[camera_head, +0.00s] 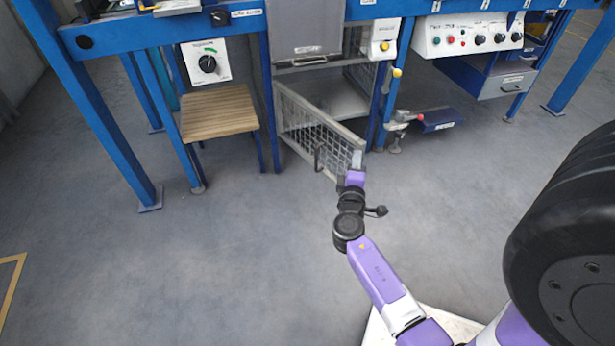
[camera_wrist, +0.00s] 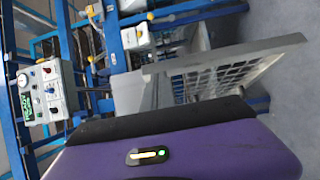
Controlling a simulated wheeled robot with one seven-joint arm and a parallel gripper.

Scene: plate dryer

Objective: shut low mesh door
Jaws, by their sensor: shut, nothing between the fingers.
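The low mesh door (camera_head: 302,124) stands open, swung out from the left side of the low opening (camera_head: 342,97) in the blue frame. It has a grey frame, wire mesh and a dark handle (camera_head: 318,156) on its outer face. In the wrist view the door (camera_wrist: 200,82) shows edge-on beyond my gripper's purple body. My gripper (camera_head: 357,165) is at the door's free end; I cannot tell whether it touches. Its fingers are mostly hidden in the head view and not visible in the wrist view. It is shut, with nothing seen in it.
A wooden-topped stool (camera_head: 218,112) stands left of the door. A grey upper hatch (camera_head: 305,32) is above the opening. A clamp (camera_head: 400,128) and a blue pedal (camera_head: 437,121) are to the right. A control panel (camera_head: 468,36) hangs at upper right. The floor in front is clear.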

